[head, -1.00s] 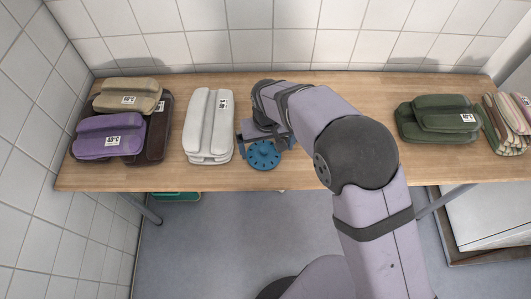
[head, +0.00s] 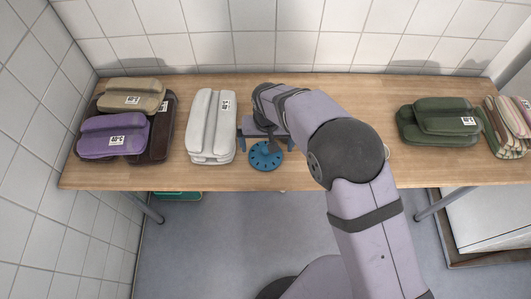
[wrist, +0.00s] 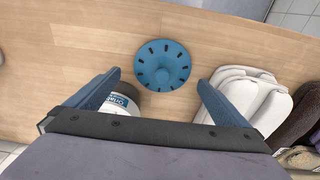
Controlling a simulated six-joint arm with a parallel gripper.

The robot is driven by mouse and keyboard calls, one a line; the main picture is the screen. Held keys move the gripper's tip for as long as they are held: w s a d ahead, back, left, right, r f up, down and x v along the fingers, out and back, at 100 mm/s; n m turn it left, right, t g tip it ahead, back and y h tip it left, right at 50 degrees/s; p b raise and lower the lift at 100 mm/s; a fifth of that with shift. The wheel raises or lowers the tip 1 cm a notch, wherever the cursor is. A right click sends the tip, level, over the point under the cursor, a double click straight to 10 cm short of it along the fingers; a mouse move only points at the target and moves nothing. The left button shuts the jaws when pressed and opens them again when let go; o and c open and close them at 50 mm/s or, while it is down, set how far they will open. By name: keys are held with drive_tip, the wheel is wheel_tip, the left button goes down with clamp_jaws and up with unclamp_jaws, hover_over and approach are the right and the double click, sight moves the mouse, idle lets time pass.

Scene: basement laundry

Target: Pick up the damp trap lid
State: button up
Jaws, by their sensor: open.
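The damp trap lid is a blue round disc with dark slots around its rim and a raised centre. It lies near the front edge of the table in the head view (head: 265,157) and at top centre in the wrist view (wrist: 163,65). My gripper (head: 265,146) is open and empty, with one blue finger towards each side of the lid. In the wrist view my gripper (wrist: 159,80) shows both fingers apart, with the lid just beyond the gap. I cannot tell its height above the table.
A white container with a blue label (wrist: 123,103) stands partly hidden behind a finger. A white folded stack (head: 212,127) is close on the left. Purple (head: 112,136) and tan (head: 131,95) bundles lie further left, a green one (head: 440,121) right.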

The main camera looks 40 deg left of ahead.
sight(266, 150)
drive_tip(key=shift+a+f+p, duration=0.2)
drive_tip(key=shift+f+p, duration=0.15)
drive_tip(key=shift+f, duration=0.75)
drive_tip(key=shift+a+f+p, duration=0.15)
drive_tip(key=shift+f+p, duration=0.2)
drive_tip(key=shift+f, duration=0.7)
drive_tip(key=c, duration=1)
